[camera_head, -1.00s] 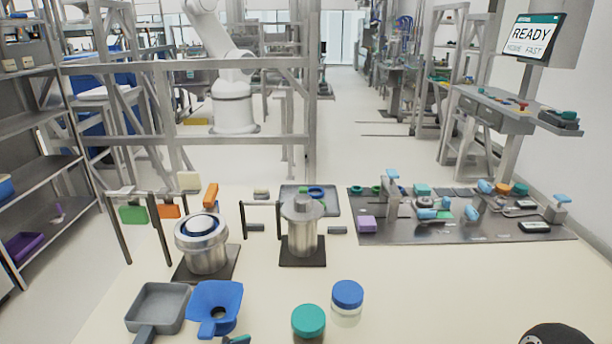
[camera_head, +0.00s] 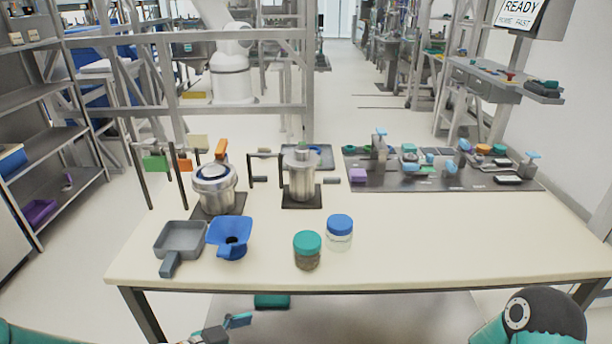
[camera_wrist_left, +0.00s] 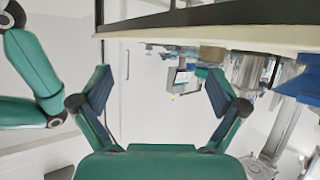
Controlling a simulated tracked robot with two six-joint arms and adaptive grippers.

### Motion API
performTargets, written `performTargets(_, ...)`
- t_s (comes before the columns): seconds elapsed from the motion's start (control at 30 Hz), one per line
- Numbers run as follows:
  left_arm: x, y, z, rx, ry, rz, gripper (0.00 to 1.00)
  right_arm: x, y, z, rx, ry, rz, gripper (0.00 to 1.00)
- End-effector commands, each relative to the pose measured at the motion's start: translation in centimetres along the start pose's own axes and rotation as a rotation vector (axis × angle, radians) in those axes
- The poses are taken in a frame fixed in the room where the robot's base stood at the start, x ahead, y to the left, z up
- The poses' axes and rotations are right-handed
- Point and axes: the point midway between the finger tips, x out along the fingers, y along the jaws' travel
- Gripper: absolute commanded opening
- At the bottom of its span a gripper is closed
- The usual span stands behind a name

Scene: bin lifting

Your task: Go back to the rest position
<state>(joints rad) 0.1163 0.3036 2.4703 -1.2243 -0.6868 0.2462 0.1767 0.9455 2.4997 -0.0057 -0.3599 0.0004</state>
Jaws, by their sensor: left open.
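My left gripper (camera_head: 225,329) shows at the bottom of the head view, below and in front of the table's near edge. In the left wrist view the same gripper (camera_wrist_left: 160,90) is open, its two dark blue finger pads far apart with nothing between them. My right arm shows only as a teal and black joint at the bottom right of the head view. Its gripper is out of view. The cream table (camera_head: 400,245) stands in front of me, with its whole near edge visible.
On the table are a grey scoop (camera_head: 181,240), a blue funnel (camera_head: 229,238), a teal-lidded jar (camera_head: 307,250), a blue-lidded jar (camera_head: 340,233), two metal vessels and a dark tool board (camera_head: 420,178). Shelves (camera_head: 40,140) stand left.

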Motion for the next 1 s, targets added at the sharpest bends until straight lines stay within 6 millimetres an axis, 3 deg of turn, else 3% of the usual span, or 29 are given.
performTargets(0.33, 3.4, 1.1, 7.0, -0.266, -0.130, 0.018, 0.97, -0.6, -0.2, 0.0, 0.000, 0.000, 0.000, 0.97)
performTargets(0.47, 4.7, 1.7, 12.0, -0.449, -0.239, -0.029, 0.97, -0.9, -0.3, 0.0, 0.000, 0.000, 0.000, 0.97)
performTargets(0.53, 5.0, 2.4, 15.6, -0.571, -0.327, -0.071, 0.97, -1.1, -0.4, 0.0, 0.000, 0.000, 0.000, 0.97)
performTargets(0.6, 5.0, 3.4, 19.6, -0.702, -0.434, -0.126, 0.97, -1.2, -0.5, 0.0, 0.000, 0.000, 0.000, 0.97)
performTargets(0.73, 3.6, 5.8, 25.7, -0.910, -0.630, -0.234, 0.97, -1.4, -0.5, 0.0, 0.000, 0.000, 0.000, 0.97)
performTargets(0.83, 2.4, 6.7, 28.1, -1.008, -0.725, -0.304, 0.97, -1.4, -0.5, 0.0, 0.000, 0.000, 0.000, 0.97)
performTargets(1.0, 1.0, 6.9, 29.3, -1.082, -0.793, -0.368, 0.97, -1.3, -0.5, 0.0, 0.000, 0.000, 0.000, 0.97)
